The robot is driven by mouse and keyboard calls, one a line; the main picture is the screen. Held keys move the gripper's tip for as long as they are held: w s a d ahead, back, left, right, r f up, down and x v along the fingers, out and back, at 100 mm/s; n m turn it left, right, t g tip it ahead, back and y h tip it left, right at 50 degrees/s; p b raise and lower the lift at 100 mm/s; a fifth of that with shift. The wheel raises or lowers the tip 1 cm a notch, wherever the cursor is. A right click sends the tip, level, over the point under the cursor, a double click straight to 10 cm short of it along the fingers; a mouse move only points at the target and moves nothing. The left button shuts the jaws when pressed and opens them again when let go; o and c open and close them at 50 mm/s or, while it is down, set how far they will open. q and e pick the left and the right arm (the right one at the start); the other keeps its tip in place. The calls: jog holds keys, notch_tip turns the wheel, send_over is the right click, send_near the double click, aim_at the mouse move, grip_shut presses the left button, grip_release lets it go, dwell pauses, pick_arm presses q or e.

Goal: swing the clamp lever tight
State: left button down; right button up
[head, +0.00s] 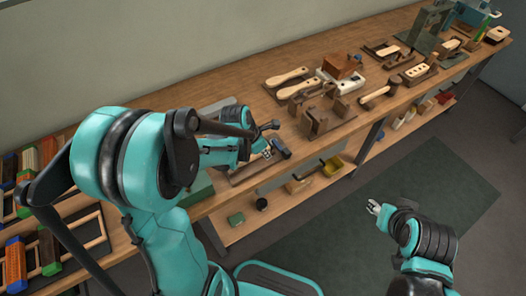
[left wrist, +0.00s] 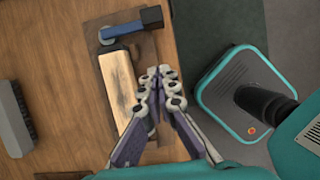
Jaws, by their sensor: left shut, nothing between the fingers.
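The clamp lever (left wrist: 125,29) shows in the left wrist view as a blue bar with a dark block-shaped end (left wrist: 152,17). It lies across the far end of a pale wooden block (left wrist: 121,83), which sits on a brown wooden base (left wrist: 97,48). In the head view the dark end (head: 280,148) shows just right of my left gripper (head: 264,150). In the left wrist view my left gripper (left wrist: 161,74) is shut and empty, beside the block's right edge and apart from the lever. My right gripper (head: 374,207) hangs over the floor, its fingers too small to judge.
The long wooden bench (head: 239,85) holds brush blanks (head: 287,77), wooden fixtures and a reddish-brown box (head: 341,65) farther right. A lower shelf (head: 280,203) carries small items. In the left wrist view a grey block (left wrist: 13,118) lies left; my base is right, below the bench edge.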

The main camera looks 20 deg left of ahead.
aim_at(280, 147)
pick_arm(q)
jog(key=b+x, duration=0.1)
jog(key=x, duration=0.3)
jog(key=shift+f, duration=0.1)
jog(key=shift+w+d+b, duration=0.35)
jog(key=shift+w+d, duration=0.4)
jog(key=shift+w, duration=0.25)
jog(key=shift+w+d+r, duration=0.25)
jog(key=shift+w+d, duration=0.15)
jog(key=shift+w, duration=0.15)
